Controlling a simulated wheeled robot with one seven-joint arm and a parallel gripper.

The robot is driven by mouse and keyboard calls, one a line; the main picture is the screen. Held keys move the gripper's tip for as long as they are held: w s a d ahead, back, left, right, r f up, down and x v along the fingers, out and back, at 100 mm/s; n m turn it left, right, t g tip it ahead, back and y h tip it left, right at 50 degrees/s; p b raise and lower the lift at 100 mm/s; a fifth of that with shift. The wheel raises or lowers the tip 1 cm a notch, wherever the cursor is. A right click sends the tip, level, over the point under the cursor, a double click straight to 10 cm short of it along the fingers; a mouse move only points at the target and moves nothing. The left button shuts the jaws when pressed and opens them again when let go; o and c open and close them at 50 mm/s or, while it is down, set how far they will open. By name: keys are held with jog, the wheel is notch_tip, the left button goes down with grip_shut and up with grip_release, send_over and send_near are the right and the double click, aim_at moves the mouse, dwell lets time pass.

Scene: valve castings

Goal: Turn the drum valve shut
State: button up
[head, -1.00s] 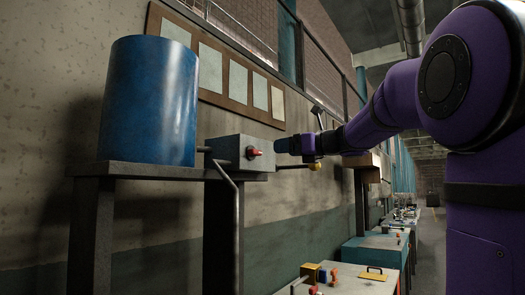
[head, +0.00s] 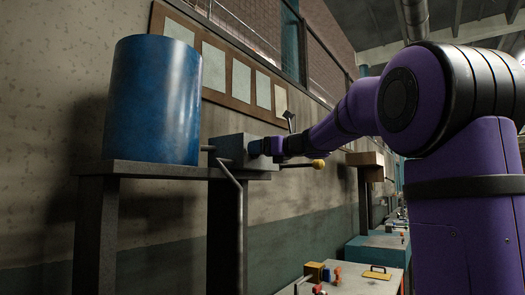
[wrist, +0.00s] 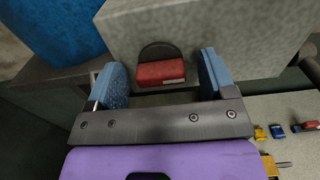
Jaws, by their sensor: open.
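The blue drum (head: 152,100) stands upright on a dark metal stand, and its side also shows in the wrist view (wrist: 50,30). A grey valve block (head: 230,147) is joined to the drum by a short pipe. In the wrist view the red valve handle (wrist: 161,73) sticks out of a dark round seat on the block (wrist: 200,30). My gripper (wrist: 165,82) is open, with one blue fingertip on each side of the red handle and visible gaps between. In the head view my gripper (head: 260,148) is at the block's face and hides the red handle.
The drum stand (head: 140,170) has a thin bent pipe beside it. A rod with a yellow ball end (head: 318,164) sticks out right of the block. A low bench (head: 370,285) with small coloured parts lies below right.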

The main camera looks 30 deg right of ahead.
jog(key=c, duration=0.9)
jog(key=shift+c, duration=0.2)
jog(key=shift+s+a+f+n, duration=0.1)
jog(key=shift+n, duration=2.85)
jog(key=shift+w+a+f+n, duration=0.1)
jog(key=shift+f+n, duration=0.05)
jog(key=shift+n, duration=2.85)
jog(key=shift+s+f+n, duration=0.1)
jog(key=shift+n, duration=2.85)
